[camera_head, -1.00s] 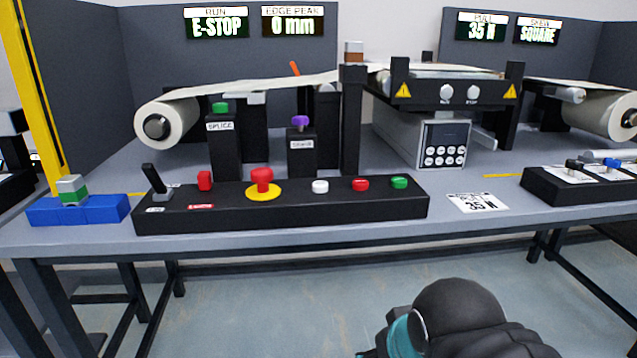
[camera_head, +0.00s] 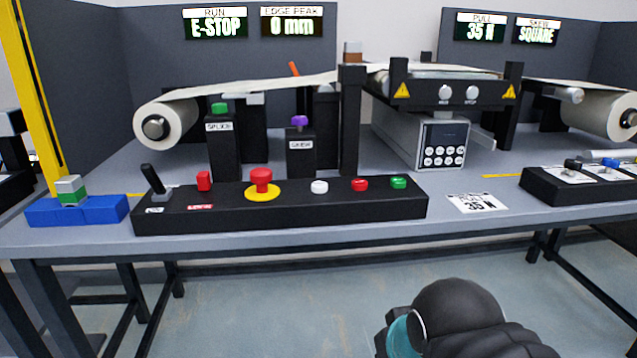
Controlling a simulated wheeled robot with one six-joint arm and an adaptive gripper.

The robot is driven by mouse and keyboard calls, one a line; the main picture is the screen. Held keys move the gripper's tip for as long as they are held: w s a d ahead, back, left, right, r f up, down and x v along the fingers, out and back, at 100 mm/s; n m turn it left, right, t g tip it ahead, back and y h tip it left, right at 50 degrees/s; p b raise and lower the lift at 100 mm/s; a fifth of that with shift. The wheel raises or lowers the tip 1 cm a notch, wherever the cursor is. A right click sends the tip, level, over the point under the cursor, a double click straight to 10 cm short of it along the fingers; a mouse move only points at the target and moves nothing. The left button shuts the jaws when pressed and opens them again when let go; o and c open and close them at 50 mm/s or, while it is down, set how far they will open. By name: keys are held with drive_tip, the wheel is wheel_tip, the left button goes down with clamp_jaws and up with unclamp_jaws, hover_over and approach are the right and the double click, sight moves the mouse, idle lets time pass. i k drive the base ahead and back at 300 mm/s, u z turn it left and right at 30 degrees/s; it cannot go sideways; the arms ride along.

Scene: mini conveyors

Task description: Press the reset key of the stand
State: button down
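The stand's black control box (camera_head: 330,213) lies along the front of the grey table. On it, left to right, are a black lever (camera_head: 153,180), a red block-shaped switch (camera_head: 204,181), a red mushroom button (camera_head: 261,180) on a yellow disc, a white button (camera_head: 319,187), a red button (camera_head: 360,184) and a green button (camera_head: 398,183). I cannot read which one is the reset key. A display (camera_head: 214,23) reads RUN E-STOP. Part of my arm shows at the bottom, below the table edge; my gripper's fingers are not visible.
A web roll (camera_head: 167,125) and posts labelled SPLICE (camera_head: 221,150) and SKEW (camera_head: 301,153) stand behind the box. Blue blocks (camera_head: 103,209) lie at the left, another black box (camera_head: 570,188) at the right. A card (camera_head: 476,203) lies on clear tabletop between the boxes.

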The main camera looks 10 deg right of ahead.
sight(318, 186)
drive_tip(key=u, duration=1)
drive_tip(key=k, duration=0.95)
drive_tip(key=z, duration=0.95)
drive_tip(key=i, duration=0.5)
drive_tip(key=z, duration=0.05)
